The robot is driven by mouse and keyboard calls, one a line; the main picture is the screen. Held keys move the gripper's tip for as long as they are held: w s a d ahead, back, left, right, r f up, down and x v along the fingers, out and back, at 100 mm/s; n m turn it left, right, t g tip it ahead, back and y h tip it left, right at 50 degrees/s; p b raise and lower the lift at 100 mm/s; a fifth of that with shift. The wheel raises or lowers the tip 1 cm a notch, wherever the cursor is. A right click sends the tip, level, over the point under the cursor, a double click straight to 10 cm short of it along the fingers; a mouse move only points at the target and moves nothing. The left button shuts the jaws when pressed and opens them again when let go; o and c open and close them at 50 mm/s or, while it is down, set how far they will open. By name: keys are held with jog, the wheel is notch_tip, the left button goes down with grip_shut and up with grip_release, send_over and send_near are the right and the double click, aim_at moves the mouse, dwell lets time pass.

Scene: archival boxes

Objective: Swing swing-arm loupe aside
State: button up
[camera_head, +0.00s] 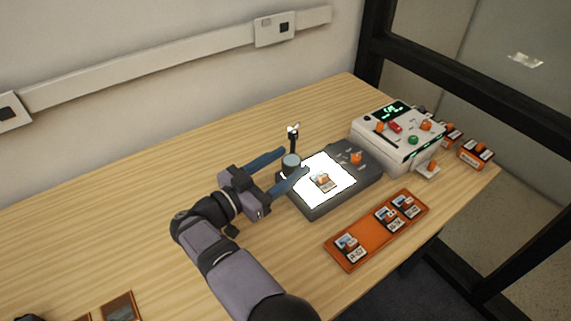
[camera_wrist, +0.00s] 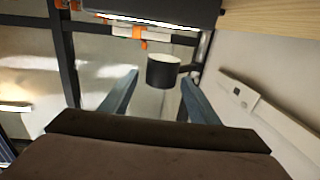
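The swing-arm loupe (camera_head: 291,161) is a dark grey cylinder at the left edge of the light box (camera_head: 318,208), next to a thin dark post (camera_head: 294,140). My gripper (camera_head: 293,162) is open, with one blue finger on either side of the loupe in the head view. In the wrist view the loupe (camera_wrist: 163,71) hangs between and beyond the two fingertips (camera_wrist: 160,76), with a visible gap to the left finger. Contact with the right finger is hard to tell. A slide (camera_head: 322,181) with an orange part lies on the lit panel.
An orange tray (camera_head: 340,255) with several slides lies in front of the light box. A white device (camera_head: 392,150) with a green display stands at the back right, with several slides beyond it. The table left of my arm is mostly clear. A wall rail (camera_head: 150,65) runs behind.

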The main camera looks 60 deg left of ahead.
jog(key=shift+s, duration=0.15)
jog(key=s+d+b, duration=0.1)
jog(key=s, duration=0.6)
